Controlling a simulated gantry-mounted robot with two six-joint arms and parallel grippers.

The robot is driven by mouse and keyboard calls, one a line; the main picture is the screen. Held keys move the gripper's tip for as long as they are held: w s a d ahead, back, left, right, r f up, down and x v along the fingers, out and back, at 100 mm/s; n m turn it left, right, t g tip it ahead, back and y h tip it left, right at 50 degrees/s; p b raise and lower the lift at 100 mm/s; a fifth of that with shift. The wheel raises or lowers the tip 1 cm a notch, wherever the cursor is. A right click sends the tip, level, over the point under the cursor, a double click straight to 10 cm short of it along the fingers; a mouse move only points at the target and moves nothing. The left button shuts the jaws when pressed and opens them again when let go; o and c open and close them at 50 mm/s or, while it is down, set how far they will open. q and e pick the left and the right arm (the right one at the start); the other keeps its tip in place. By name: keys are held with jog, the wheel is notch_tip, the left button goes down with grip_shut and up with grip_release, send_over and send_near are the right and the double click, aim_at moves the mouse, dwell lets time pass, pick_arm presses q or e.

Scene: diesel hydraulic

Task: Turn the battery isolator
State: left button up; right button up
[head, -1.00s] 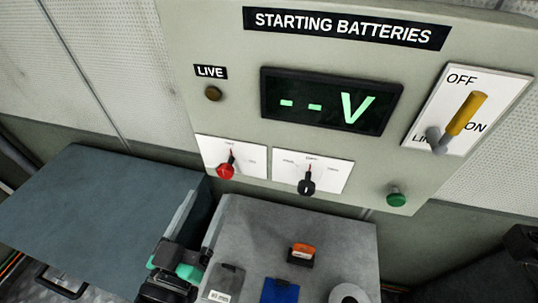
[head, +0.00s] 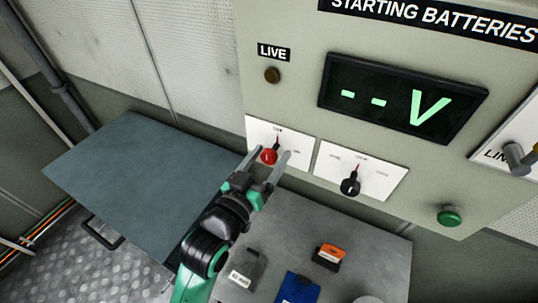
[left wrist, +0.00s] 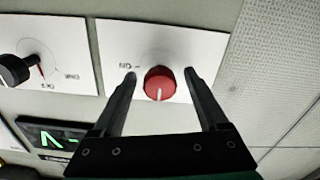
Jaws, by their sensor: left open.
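The battery isolator appears to be the red rotary knob (head: 269,155) on a white plate at the lower left of the panel. It also shows in the left wrist view (left wrist: 160,84), with a pale pointer line on its face. My left gripper (head: 268,157) is open, its two fingers on either side of the red knob. In the left wrist view the left gripper's fingers (left wrist: 161,80) flank the knob with gaps on both sides. Whether the fingertips reach past its face is hard to tell. My right gripper is not in view.
A black rotary knob (head: 350,186) sits just right of the red one. The display (head: 402,101) shows dashes and V. A green button (head: 449,216) and the grey-yellow lever (head: 517,157) are further right. Small items, including an orange-topped one (head: 329,256), lie on the grey shelf below.

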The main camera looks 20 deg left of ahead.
pick_arm(q)
jog(key=shift+w, duration=0.15)
grip_shut()
jog(key=shift+m, duration=0.5)
jog(key=m+p, duration=0.1)
jog(key=m, duration=0.1)
jog(key=shift+r+m, duration=0.1)
jog(key=shift+m, duration=0.3)
jog(key=m+p, duration=0.2)
jog(key=m, duration=0.3)
jog(key=shift+m, duration=0.3)
jog(key=m+p, duration=0.1)
jog(key=m, duration=0.3)
jog(key=m+p, duration=0.1)
jog(key=m, duration=0.3)
jog(key=shift+m, duration=0.4)
